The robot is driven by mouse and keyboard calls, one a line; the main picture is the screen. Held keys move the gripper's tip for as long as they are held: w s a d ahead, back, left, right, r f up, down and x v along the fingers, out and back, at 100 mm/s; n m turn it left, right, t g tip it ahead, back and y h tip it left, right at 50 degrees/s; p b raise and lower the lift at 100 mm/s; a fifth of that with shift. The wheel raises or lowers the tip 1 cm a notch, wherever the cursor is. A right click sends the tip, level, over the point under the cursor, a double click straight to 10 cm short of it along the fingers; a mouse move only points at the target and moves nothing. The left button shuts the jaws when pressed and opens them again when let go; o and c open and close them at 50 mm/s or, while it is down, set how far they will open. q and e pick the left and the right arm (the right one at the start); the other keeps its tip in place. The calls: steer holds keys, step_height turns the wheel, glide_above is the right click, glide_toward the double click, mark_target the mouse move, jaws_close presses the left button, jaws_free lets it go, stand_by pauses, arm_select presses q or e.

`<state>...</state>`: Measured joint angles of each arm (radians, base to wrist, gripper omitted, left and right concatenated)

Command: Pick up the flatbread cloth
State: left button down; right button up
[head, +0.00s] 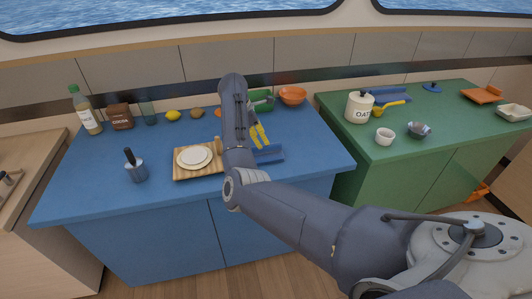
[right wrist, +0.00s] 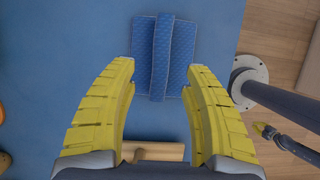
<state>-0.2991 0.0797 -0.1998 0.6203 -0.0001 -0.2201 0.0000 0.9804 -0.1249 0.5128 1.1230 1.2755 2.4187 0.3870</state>
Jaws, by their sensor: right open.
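The flatbread cloth (head: 268,155) appears to be the blue piece lying on the blue counter (head: 310,145), right of the flatbread board. In the right wrist view the blue quilted cloth (right wrist: 178,58) lies flat, with a raised narrow strip along its middle. My right gripper (head: 260,137) is open, its yellow fingers pointing down above the cloth. In the right wrist view its fingertips (right wrist: 160,75) are on either side of the strip, with nothing held. My left gripper (right wrist: 265,130) seems to show small at the lower right there; its jaw state is unclear.
A wooden board (head: 180,175) with pale flatbreads (head: 194,157) is left of my right arm. The green counter (head: 455,125) holds an oats jar (head: 359,107) and a blue item (head: 390,95).

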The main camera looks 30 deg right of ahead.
mark_target(265, 146)
steer(key=shift+x, duration=2.85)
jaws_close()
